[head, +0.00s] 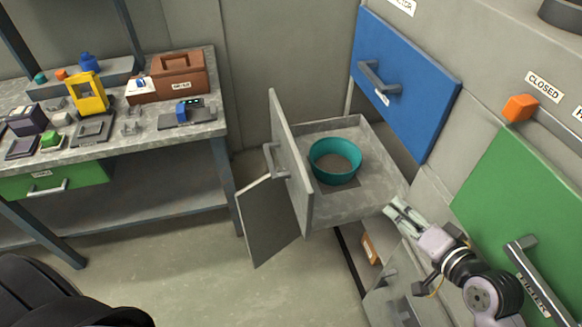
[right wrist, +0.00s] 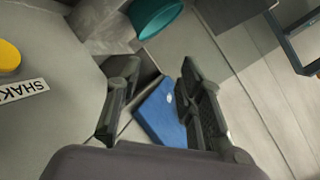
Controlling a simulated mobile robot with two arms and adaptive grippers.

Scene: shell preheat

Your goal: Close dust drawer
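The dust drawer (head: 355,209) is pulled out from the grey cabinet in the head view, its tall front panel (head: 286,155) facing left with a bar handle (head: 273,160). A teal round bin (head: 335,160) sits inside it; it also shows at the top of the right wrist view (right wrist: 155,14). My right gripper (head: 397,212) is close to the drawer's near right corner, on the cabinet side, and does not hold the handle. In the right wrist view its fingers (right wrist: 158,98) are spread with nothing gripped. My left gripper is out of view.
A blue panel (head: 405,80) and a green panel (head: 520,215) with handles are on the cabinet. An orange knob (head: 519,107) sits by a CLOSED label. A grey door (head: 268,220) hangs open below the drawer. A workbench (head: 120,135) stands left; floor between is clear.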

